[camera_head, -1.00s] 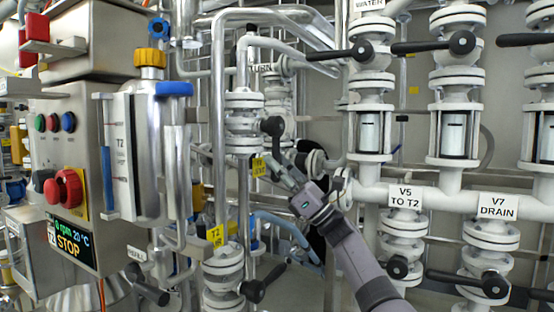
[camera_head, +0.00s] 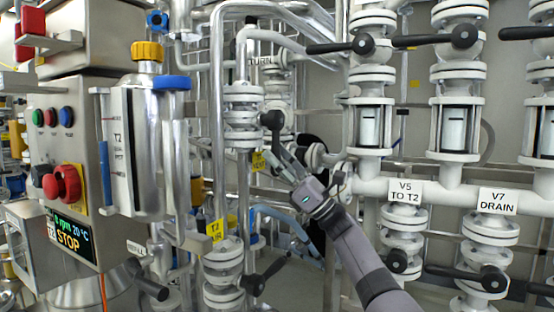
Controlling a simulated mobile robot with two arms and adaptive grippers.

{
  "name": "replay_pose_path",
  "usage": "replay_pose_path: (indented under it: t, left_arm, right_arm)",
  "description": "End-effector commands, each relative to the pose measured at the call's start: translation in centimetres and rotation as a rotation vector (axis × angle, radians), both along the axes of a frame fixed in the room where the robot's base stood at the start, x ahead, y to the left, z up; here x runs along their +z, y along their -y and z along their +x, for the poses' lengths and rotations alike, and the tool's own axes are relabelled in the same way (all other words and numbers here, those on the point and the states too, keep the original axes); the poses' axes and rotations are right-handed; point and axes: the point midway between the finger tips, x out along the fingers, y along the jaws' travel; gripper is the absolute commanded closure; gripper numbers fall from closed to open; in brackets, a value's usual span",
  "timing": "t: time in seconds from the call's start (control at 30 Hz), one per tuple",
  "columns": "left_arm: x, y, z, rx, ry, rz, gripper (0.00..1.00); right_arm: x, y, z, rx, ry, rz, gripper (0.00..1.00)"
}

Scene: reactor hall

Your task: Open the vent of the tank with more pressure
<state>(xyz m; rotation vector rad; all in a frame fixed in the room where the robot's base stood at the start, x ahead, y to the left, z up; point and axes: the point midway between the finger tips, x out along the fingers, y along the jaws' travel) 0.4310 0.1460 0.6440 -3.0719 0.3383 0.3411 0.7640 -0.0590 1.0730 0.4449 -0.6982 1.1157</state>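A yellow tag (camera_head: 258,162) that seems to read T2 VENT hangs beside a white flanged valve (camera_head: 243,118) on the vertical pipes left of centre. The valve's black lever (camera_head: 272,124) points down on its right side. My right gripper (camera_head: 279,156) is just below the lever, right of the tag, with its fingers spread and nothing seen between them. Contact with the lever cannot be told. The T2 tank gauge (camera_head: 118,150) stands at left, its level too small to read. No second tank can be made out. My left gripper is not in view.
A control box (camera_head: 68,222) with a red knob and a STOP display is at left. A lower valve with a black handle (camera_head: 263,278) carries a yellow T2 AIR tag (camera_head: 215,230). V5 TO T2 (camera_head: 405,191) and V7 DRAIN (camera_head: 497,202) valves stand at right, near my arm.

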Motion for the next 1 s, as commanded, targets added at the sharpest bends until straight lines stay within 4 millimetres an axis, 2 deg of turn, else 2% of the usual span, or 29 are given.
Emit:
replay_pose_path:
  t: [0.33, 0.7, 1.0]
  left_arm:
    - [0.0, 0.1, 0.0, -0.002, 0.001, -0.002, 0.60]
    - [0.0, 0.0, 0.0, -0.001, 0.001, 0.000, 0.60]
    - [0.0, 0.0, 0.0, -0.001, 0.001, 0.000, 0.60]
  right_arm:
    - [-0.6, 0.5, -0.1, -0.001, -0.002, 0.001, 0.61]
    - [-4.3, 4.0, -1.5, -0.001, -0.002, -0.001, 0.61]
    - [-5.3, 5.0, -2.0, 0.000, 0.000, 0.000, 0.61]
